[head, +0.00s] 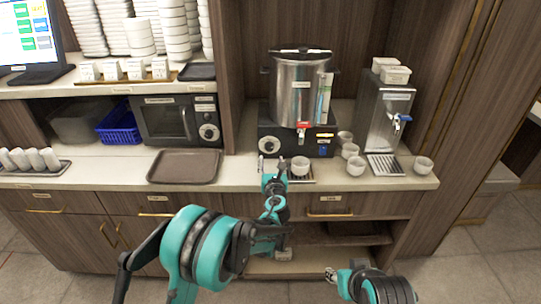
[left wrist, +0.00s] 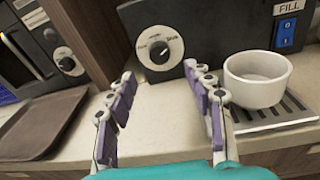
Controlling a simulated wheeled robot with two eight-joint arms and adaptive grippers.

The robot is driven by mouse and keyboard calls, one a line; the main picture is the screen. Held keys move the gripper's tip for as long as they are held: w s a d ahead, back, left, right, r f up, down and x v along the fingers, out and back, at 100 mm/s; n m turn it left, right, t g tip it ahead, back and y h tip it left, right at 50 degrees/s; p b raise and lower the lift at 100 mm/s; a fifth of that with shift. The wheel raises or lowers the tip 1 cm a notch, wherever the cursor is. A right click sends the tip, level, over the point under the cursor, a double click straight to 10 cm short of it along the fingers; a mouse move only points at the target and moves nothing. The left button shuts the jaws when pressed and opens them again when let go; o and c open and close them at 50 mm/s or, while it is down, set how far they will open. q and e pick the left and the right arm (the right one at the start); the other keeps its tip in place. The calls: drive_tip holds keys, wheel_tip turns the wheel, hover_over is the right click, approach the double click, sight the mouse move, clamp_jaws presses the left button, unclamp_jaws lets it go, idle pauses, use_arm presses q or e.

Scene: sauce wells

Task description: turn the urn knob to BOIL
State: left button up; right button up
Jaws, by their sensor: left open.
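The silver urn (head: 302,88) stands on a black base (head: 318,136) on the counter. Its round urn knob (head: 269,144) is at the left of the base front; the left wrist view shows it as a black knob on a pale dial (left wrist: 159,48). Small labels ring the dial; I cannot read the pointer's setting surely. My left gripper (head: 272,165) is open and empty in front of the knob. In the left wrist view its fingers (left wrist: 160,76) are spread below and to either side of the dial, apart from it. My right gripper (head: 332,273) is low, before the cabinet; its jaws are unclear.
A white cup (left wrist: 257,78) sits on the drip tray (left wrist: 275,114), close right of my left fingers. A blue FILL switch (left wrist: 285,32) is above it. A brown tray (head: 184,166) and microwave (head: 172,121) are left. More cups (head: 356,166) and a dispenser (head: 383,115) are right.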

use_arm(q)
drive_tip(key=shift+s+d+r, duration=0.1)
drive_tip(key=shift+s+r, duration=0.05)
drive_tip(key=shift+s, duration=1.6)
drive_tip(key=s+a+r+n+g+y, duration=0.1)
drive_tip(key=s+a+r+n+g, duration=0.2)
drive_tip(key=s+a+n, duration=0.5)
drive_tip(key=s+a+r+n+g+y, duration=0.1)
drive_tip(key=s+a+r+n+g, duration=0.15)
drive_tip(key=s+a+n, duration=0.55)
drive_tip(key=s+a+f+n+g+h, duration=0.1)
drive_tip(key=s+f+n+g, duration=0.1)
drive_tip(key=s+n, duration=0.8)
drive_tip(key=s+a+f+n+g+h, duration=0.1)
drive_tip(key=s+f+n+g+h, duration=0.1)
drive_tip(key=s+n, duration=0.8)
drive_tip(key=s+f, duration=0.1)
drive_tip(key=s, duration=0.2)
drive_tip(key=shift+a+f, duration=0.35)
drive_tip(key=shift+a, duration=0.05)
